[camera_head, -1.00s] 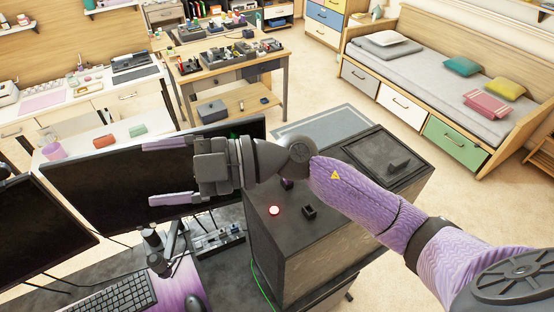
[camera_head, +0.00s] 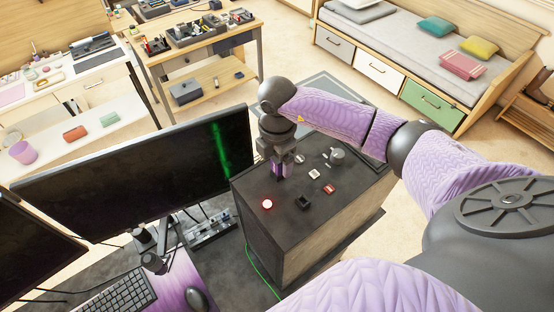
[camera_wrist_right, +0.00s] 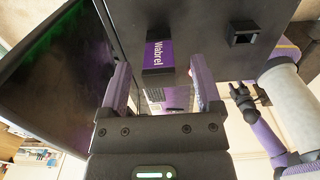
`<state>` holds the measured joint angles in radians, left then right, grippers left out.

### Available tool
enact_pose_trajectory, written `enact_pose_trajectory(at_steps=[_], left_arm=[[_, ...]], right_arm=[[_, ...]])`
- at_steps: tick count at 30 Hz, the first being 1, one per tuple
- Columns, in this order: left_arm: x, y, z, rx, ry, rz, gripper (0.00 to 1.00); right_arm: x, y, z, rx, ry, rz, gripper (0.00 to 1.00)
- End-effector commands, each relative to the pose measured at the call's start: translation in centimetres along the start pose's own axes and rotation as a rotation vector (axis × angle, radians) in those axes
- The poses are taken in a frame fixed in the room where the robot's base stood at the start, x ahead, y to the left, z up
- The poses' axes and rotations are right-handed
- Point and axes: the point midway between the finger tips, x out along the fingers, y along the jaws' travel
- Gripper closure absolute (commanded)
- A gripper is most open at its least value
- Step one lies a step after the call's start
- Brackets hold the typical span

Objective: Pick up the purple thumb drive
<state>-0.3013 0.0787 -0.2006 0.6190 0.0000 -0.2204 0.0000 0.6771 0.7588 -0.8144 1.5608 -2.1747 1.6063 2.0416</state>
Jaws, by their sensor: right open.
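The purple thumb drive (camera_wrist_right: 158,54), marked with white lettering, shows in the right wrist view against a dark surface. It lies between and just beyond the purple fingertips of my right gripper (camera_wrist_right: 160,72). The fingers are apart, with a gap on both sides of the drive. In the head view my right gripper (camera_head: 279,172) points down at the top of the dark box (camera_head: 325,215); I cannot separate the drive from the fingers there. A dark gripper on a purple arm, seemingly my left gripper (camera_wrist_right: 243,98), shows small in the wrist view; its jaws are unclear.
A red-lit button (camera_head: 267,204), a black block (camera_head: 303,202), a red item (camera_head: 329,189) and other small things sit on the box top. A large monitor (camera_head: 140,175) stands close left of the gripper. A keyboard (camera_head: 115,300) and mouse (camera_head: 197,299) are lower left.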

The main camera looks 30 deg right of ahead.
Motion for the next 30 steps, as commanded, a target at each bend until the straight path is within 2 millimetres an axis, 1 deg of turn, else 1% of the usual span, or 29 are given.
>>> enact_pose_trajectory(at_steps=[5, 6, 8, 9, 11, 12, 14, 15, 16, 17, 26, 29, 30], left_arm=[[0.1, 0.0, 0.0, 0.0, 0.001, 0.0, 0.41], [0.1, 0.0, 0.0, 0.0, 0.001, 0.0, 0.41], [0.1, 0.0, -0.1, 0.0, 0.001, 0.0, 0.41], [0.1, 0.0, -0.1, 0.0, 0.001, 0.0, 0.41], [0.1, 0.0, -0.1, 0.0, 0.002, 0.0, 0.41], [0.1, 0.0, -0.1, 0.0, 0.002, 0.0, 0.41], [0.1, 0.0, -0.1, 0.0, 0.002, 0.0, 0.41], [0.1, 0.0, -0.1, 0.0, 0.002, 0.0, 0.41], [0.1, 0.0, -0.1, 0.0, 0.002, 0.0, 0.41], [0.1, 0.0, -0.1, 0.0, 0.002, 0.0, 0.41], [0.1, -0.1, -0.1, 0.0, 0.003, -0.001, 0.41], [0.4, -0.1, -0.1, 0.0, 0.003, -0.001, 0.41], [0.6, -0.1, -0.1, 0.0, 0.003, -0.001, 0.41]], right_arm=[[0.1, 0.0, 0.0, -0.001, 0.001, 0.001, 0.18], [0.1, 0.0, 0.0, -0.001, 0.001, 0.001, 0.26], [0.1, 0.0, 0.0, -0.001, 0.001, 0.001, 0.39], [0.0, 0.0, 0.0, -0.001, 0.001, 0.001, 0.47], [0.0, 0.0, 0.0, -0.001, 0.001, 0.001, 0.6], [0.0, 0.0, 0.0, -0.001, 0.001, 0.001, 0.68], [0.0, 0.0, 0.0, -0.001, 0.002, 0.001, 0.81], [0.0, 0.0, 0.0, -0.001, 0.002, 0.001, 0.9], [0.0, 0.0, 0.0, -0.001, 0.002, 0.001, 0.96], [0.0, 0.0, 0.0, -0.001, 0.002, 0.001, 1.0], [-0.2, 0.1, 0.0, -0.001, 0.002, 0.002, 1.0], [-1.9, 0.2, 0.0, -0.002, 0.003, 0.007, 1.0], [-2.9, 0.1, 0.0, -0.002, 0.001, 0.009, 1.0]])
